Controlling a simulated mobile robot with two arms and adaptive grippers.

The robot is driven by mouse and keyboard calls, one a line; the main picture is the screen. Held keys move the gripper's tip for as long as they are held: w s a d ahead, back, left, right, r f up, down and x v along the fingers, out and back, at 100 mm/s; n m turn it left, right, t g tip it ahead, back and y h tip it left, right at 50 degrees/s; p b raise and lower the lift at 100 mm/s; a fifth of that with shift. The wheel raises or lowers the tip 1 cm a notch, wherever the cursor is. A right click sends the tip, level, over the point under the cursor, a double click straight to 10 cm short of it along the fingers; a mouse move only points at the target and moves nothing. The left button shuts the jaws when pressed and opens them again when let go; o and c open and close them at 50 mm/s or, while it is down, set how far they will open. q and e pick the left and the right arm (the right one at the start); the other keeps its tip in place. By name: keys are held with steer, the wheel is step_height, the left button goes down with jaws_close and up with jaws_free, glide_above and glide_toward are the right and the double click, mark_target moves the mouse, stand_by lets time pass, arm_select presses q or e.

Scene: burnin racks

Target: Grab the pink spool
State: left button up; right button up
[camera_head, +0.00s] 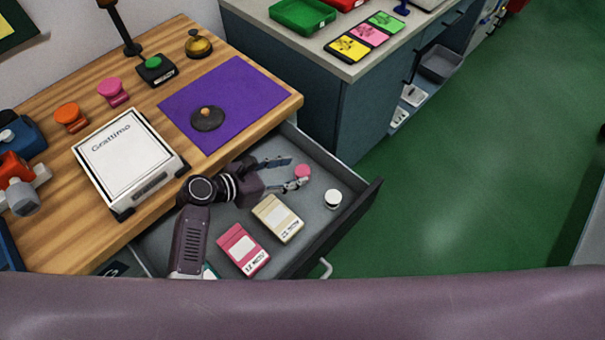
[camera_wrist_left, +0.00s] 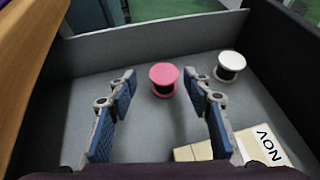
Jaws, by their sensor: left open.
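The pink spool (camera_head: 303,171) stands upright in the open drawer, near its far end. It also shows in the left wrist view (camera_wrist_left: 163,79), beyond the fingertips and roughly between their lines. My left gripper (camera_head: 296,172) reaches into the drawer from the left, open and empty; its blue-padded fingers (camera_wrist_left: 161,92) are spread in the left wrist view. In the head view one fingertip is close to the spool; I cannot tell whether it touches. My right gripper is not in view.
A white spool (camera_head: 333,199) stands right of the pink one. A cream box (camera_head: 277,218) and a pink box (camera_head: 243,249) lie nearer in the drawer. The drawer walls (camera_head: 345,222) enclose them. The wooden desk (camera_head: 228,67) overhangs on the left.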

mark_target(297, 174)
arm_select(q)
steer(key=x, duration=0.3)
steer(key=shift+s+d+f, duration=0.15)
steer(key=shift+d+f, duration=0.1)
steer(key=shift+f, duration=0.3)
steer(key=shift+w+d+f, duration=0.2)
steer(key=shift+d, duration=0.15)
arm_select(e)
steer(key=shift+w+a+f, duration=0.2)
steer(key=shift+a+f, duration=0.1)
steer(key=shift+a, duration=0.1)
arm_select(q)
steer(key=c, duration=1)
steer(key=shift+c, duration=0.2)
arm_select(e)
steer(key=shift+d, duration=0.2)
